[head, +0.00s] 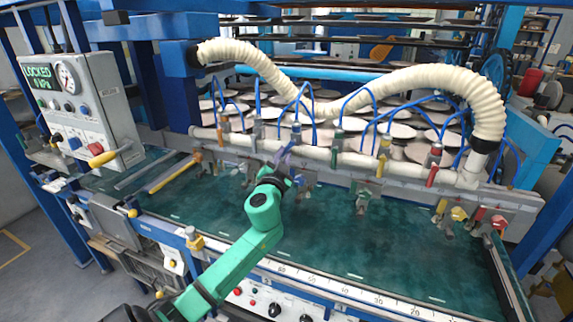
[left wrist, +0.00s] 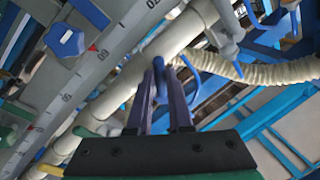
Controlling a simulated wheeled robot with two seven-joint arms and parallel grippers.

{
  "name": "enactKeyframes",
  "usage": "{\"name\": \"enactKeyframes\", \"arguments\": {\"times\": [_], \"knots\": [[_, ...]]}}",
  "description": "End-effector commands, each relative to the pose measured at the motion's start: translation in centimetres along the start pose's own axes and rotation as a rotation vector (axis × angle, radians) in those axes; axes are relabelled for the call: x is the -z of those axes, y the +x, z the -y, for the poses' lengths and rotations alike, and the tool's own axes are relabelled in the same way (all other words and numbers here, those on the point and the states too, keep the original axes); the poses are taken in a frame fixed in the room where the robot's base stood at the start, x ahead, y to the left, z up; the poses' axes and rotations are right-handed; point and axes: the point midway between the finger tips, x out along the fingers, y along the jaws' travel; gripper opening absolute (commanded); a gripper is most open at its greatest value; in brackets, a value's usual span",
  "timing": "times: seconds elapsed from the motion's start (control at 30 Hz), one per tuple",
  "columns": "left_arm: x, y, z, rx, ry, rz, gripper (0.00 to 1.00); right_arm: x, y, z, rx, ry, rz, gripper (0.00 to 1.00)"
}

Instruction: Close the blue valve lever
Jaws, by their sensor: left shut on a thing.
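The blue valve lever (left wrist: 160,82) shows in the left wrist view between the two purple fingers of my left gripper (left wrist: 161,75). It sits at the white manifold pipe (left wrist: 122,85). In the head view the left gripper (head: 284,155) reaches up to the pipe (head: 345,158) from the front, shut on the lever. There the fingers mostly hide the lever, so its angle is hard to tell. My right gripper is not in view.
Other valves line the pipe, among them a yellow one (head: 384,143) and a red-handled one (head: 432,176). A control box (head: 88,105) at the left reads LOCKED. A cream hose (head: 432,82) arches behind the pipe. The green bed (head: 330,235) in front is mostly clear.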

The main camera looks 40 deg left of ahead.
Motion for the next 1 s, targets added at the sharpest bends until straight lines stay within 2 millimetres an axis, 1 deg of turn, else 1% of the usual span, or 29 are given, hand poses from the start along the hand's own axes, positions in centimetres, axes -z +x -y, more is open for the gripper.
{"name": "enactKeyframes", "arguments": {"times": [0.03,0.1,0.4,0.7,1.0], "knots": [[-0.4,0.0,-0.1,-0.001,0.043,-0.007,0.0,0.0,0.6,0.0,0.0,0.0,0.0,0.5],[-0.3,0.0,0.2,-0.001,0.109,-0.021,0.0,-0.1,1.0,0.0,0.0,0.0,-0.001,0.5],[-0.1,0.2,1.2,-0.001,0.39,-0.077,0.0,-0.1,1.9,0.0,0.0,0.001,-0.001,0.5],[0.4,0.4,2.1,-0.002,0.66,-0.129,0.0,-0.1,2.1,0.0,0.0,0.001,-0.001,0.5],[0.8,0.5,2.6,-0.003,0.853,-0.168,0.0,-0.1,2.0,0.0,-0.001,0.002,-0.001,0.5]]}}
